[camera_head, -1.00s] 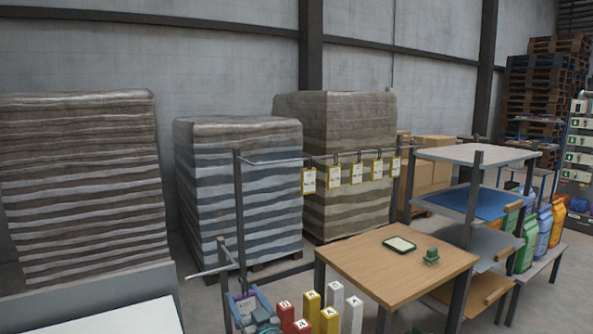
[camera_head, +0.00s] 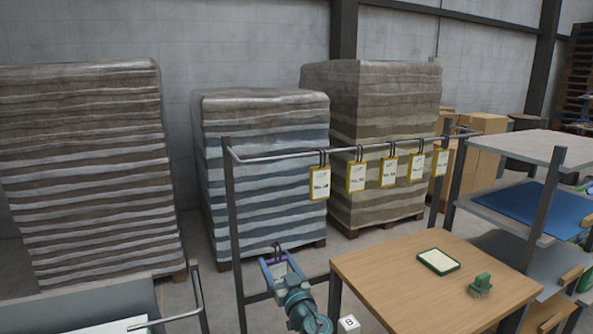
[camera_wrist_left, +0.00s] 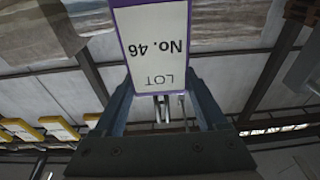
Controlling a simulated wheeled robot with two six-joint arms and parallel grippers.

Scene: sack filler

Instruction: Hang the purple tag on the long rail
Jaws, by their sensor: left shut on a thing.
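The purple tag (camera_wrist_left: 157,45) fills the top of the left wrist view, white-faced with a purple border, reading "LOT No. 46" upside down. My left gripper (camera_wrist_left: 160,92) is shut on it, and the tag's hook shows between the fingers. In the head view my left gripper (camera_head: 277,254) is low, below the left part of the long rail (camera_head: 270,157) and apart from it; only a sliver of purple shows there. The long rail carries several yellow-edged tags (camera_head: 356,177) on dark loops. Its left stretch is bare. My right gripper is not in view.
A wooden table (camera_head: 400,277) with a green-framed card (camera_head: 438,261) and a green stamp-like object (camera_head: 480,285) stands right of my left arm. A shorter rail (camera_head: 180,315) is at lower left. Wrapped pallet stacks (camera_head: 262,160) stand behind the long rail.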

